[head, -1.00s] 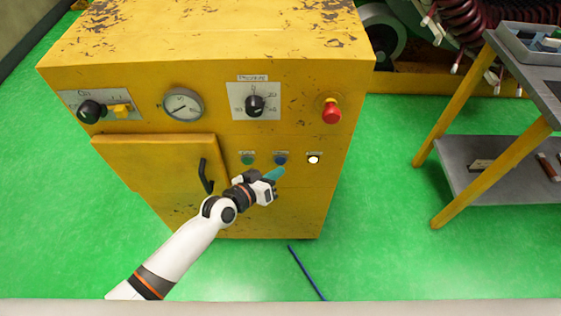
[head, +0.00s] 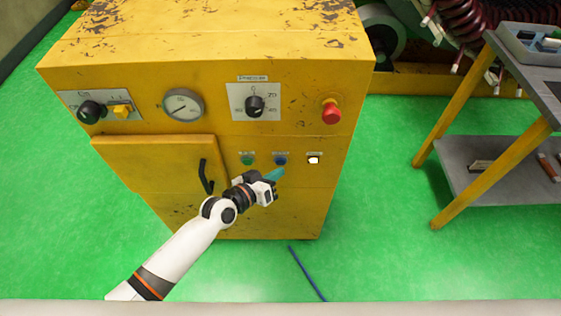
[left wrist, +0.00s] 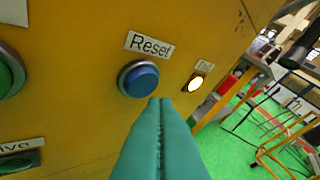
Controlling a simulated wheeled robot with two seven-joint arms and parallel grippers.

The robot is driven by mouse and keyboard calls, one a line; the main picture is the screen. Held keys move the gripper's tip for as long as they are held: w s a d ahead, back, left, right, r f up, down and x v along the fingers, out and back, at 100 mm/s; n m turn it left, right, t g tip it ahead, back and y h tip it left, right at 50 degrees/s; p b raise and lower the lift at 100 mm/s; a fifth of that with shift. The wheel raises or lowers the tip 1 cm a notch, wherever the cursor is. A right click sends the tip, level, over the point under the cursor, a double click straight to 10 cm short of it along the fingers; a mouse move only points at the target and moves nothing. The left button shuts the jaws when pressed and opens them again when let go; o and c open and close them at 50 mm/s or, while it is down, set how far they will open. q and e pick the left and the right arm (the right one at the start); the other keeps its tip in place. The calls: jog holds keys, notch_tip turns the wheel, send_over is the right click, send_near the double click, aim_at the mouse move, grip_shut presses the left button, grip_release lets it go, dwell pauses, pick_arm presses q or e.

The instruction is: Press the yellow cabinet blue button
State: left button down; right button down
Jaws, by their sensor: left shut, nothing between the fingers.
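The yellow cabinet (head: 290,205) stands in front of me with a row of small buttons on its face. The blue button (head: 280,159) is the middle one of the row. In the left wrist view the blue button (left wrist: 140,79) sits in a metal ring under a label reading "Reset". My left gripper (head: 276,174) is shut and empty, its teal fingers just below the blue button in the head view. In the left wrist view its fingertips (left wrist: 160,102) overlap the button's lower right edge; I cannot tell whether they touch it. My right gripper is not in view.
A green button (head: 247,159) is left of the blue one and a lit white button (head: 313,160) is right. A red knob (head: 331,112) sits above. A black door handle (head: 205,177) is near my left arm. A table (head: 485,160) stands at right.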

pick_arm(q)
jog(key=shift+w, duration=0.2)
dwell(0.6)
jog(key=shift+w, duration=0.25)
jog(key=shift+w+b, duration=0.35)
jog(key=shift+b, duration=0.1)
dwell(0.8)
jog(key=shift+s+r, duration=0.1)
jog(key=shift+s+p, duration=0.4)
jog(key=shift+s, duration=0.3)
jog(key=s+p, duration=0.2)
jog(key=s, duration=0.3)
